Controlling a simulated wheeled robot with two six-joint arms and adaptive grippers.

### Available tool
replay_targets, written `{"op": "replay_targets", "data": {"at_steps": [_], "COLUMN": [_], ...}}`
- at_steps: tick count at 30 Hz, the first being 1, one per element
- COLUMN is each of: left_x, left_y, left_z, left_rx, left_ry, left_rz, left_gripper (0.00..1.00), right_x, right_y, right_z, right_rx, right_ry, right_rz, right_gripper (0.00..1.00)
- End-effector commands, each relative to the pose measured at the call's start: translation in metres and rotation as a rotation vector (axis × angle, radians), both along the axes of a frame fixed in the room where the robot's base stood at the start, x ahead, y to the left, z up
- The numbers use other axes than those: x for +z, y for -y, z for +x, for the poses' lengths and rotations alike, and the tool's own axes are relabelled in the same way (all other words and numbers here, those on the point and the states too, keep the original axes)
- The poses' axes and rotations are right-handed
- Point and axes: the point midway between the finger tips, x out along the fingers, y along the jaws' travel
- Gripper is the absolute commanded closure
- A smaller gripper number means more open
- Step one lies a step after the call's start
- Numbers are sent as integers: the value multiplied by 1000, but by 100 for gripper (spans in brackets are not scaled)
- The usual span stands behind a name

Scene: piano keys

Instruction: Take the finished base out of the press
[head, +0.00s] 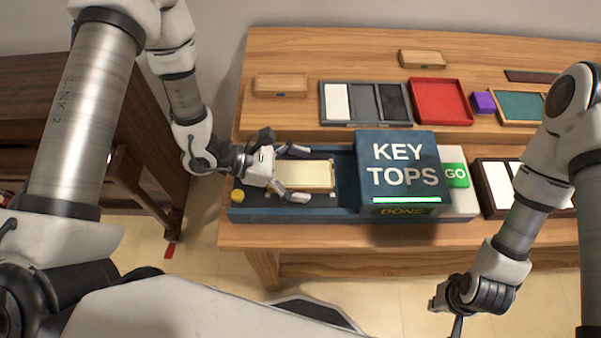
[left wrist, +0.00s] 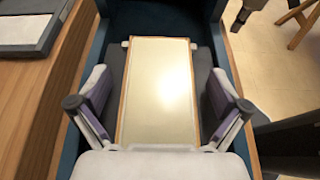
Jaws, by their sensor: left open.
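The finished base (head: 303,175) is a cream-topped slab with wooden edges, lying in the open left bed of the blue press (head: 398,164). The press housing reads KEY TOPS, with a lit green bar and DONE on its front. My left gripper (head: 292,172) is open at the base's left end, fingers on either side of it. In the left wrist view the base (left wrist: 157,90) lies lengthwise between the two open fingers (left wrist: 158,104), with gaps on both sides. My right gripper (head: 456,310) hangs low at the right, in front of the table; its fingers are not clear.
A green GO button (head: 456,175) sits right of the housing. Behind are a grey compartment tray (head: 366,123), a red tray (head: 441,101), a purple block (head: 483,102) and wooden blocks (head: 281,85). A yellow knob (head: 237,196) is at the press's left end.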

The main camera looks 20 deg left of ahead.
Motion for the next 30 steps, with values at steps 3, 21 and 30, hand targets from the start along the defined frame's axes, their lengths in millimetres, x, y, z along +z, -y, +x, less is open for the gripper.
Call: {"op": "replay_targets", "data": {"at_steps": [3, 21, 30], "left_x": [0, 4, 27], "left_y": [0, -1, 0], "left_z": [0, 0, 0], "left_rx": [0, 1, 0], "left_ry": [0, 1, 2], "left_rz": [0, 0, 0], "left_gripper": [11, 66, 66], "right_x": [0, -1, -7], "right_y": [0, 0, 0], "right_z": [0, 0, 0], "right_rx": [0, 0, 0], "right_ry": [0, 0, 0], "right_rz": [0, 0, 0], "right_gripper": [100, 100, 100]}}
